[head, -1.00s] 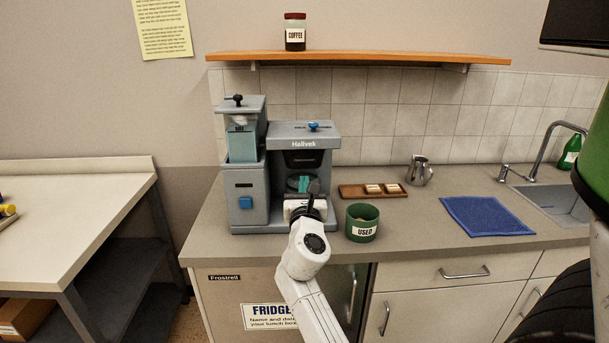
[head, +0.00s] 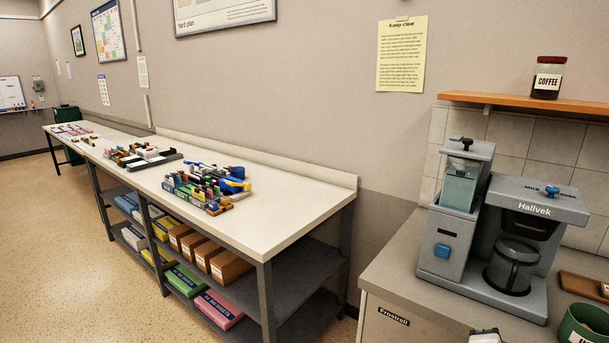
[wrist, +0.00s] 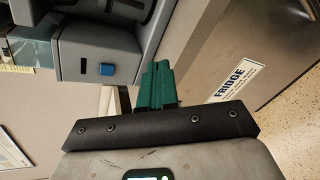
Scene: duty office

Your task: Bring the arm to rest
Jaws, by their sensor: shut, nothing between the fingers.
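My gripper (wrist: 158,85) shows in the wrist view with its teal fingers together and nothing between them. It is in front of the counter, apart from the grey coffee machine (wrist: 97,45) and near the fridge front (wrist: 265,60). In the head view only a small white piece of my arm (head: 485,337) shows at the bottom edge; the gripper itself is out of that view. The coffee machine also stands on the counter at the right of the head view (head: 447,235), with a dark glass jug (head: 512,268) in its bay.
A green tub (head: 585,325) and a wooden tray (head: 585,287) stand right of the machine. A long white workbench (head: 285,215) with several coloured parts runs along the wall at left. The speckled floor (head: 60,230) in front of it is clear.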

